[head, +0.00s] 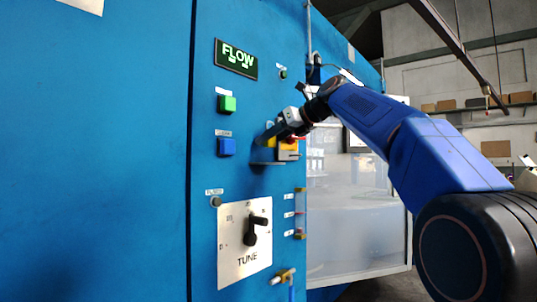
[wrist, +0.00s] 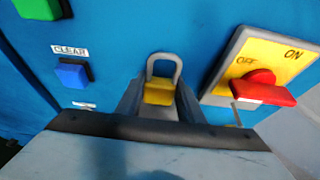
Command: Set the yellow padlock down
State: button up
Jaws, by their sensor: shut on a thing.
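The yellow padlock (wrist: 158,93) has a grey shackle that points up in the wrist view. My gripper (wrist: 159,101) is shut on its yellow body, with one dark finger on each side. The shackle stands clear above the fingers, in front of the blue panel. In the head view my gripper (head: 272,135) is close to the panel beside the red and yellow switch, and the padlock is hard to make out there. I cannot tell whether the padlock touches the panel.
The switch (wrist: 262,75) with its red handle is just right of my gripper. A blue button (wrist: 72,75) labelled CLEAR is to the left. A small grey ledge (head: 267,163) juts from the blue panel (head: 110,150) below my gripper. The TUNE dial plate (head: 232,262) is lower down.

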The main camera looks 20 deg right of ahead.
jog(key=shift+f, duration=1.9)
jog(key=shift+w+a+f, duration=0.1)
jog(key=shift+w+f, duration=0.05)
jog(key=shift+f, duration=0.15)
jog(key=o, duration=1.1)
jog(key=shift+f, duration=0.15)
jog(key=shift+s+r, duration=0.2)
jog(key=shift+r, duration=0.05)
jog(key=v, duration=1.1)
jog(key=shift+s+d, duration=0.2)
jog(key=shift+d, duration=0.1)
